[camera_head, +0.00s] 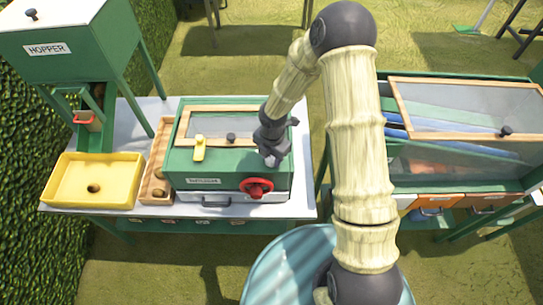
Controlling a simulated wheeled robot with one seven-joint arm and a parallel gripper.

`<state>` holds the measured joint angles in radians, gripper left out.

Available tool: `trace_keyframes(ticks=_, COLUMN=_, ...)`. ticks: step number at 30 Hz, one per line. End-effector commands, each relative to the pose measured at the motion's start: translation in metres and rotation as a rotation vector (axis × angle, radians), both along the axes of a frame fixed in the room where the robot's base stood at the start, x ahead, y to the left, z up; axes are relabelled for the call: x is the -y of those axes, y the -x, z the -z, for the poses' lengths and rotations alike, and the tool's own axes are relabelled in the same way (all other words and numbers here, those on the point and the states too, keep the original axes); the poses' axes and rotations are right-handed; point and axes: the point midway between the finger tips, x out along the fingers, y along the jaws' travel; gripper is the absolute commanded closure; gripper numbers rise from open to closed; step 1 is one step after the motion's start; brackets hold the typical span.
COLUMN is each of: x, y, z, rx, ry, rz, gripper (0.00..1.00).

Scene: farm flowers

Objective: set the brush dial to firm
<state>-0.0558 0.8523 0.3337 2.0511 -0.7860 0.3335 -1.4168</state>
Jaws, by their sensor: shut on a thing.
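The green washing machine-like box (185,165) stands on the table, with a wood-framed window in its top. My gripper (271,158) points down at the right part of its top, near the front edge. It is shut on a small grey knob, mostly hidden under the fingers. This may be the brush dial; its marks and setting cannot be read from here. A yellow lever (199,148) stands on the top further left. A red handwheel (256,188) is on the front, just below and left of my gripper.
A yellow tray (60,190) and a narrow wooden tray (155,185) stand left of the box. A green hopper (75,55) rises behind them. A glass-lidded green cabinet (450,172) stands at the right, and a pale blue round surface (270,270) in front.

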Motion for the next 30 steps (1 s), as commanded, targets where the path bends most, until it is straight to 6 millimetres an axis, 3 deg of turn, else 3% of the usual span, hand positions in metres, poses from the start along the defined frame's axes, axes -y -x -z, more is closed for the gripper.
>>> trace_keyframes(ticks=11, x=-0.0017, y=0.0004, z=0.0014, rx=0.001, ry=-0.004, rz=0.203, gripper=0.85)
trace_keyframes(ticks=30, x=-0.0034, y=-0.0002, z=0.0019, rx=0.001, ry=-0.003, rz=0.797, gripper=0.85)
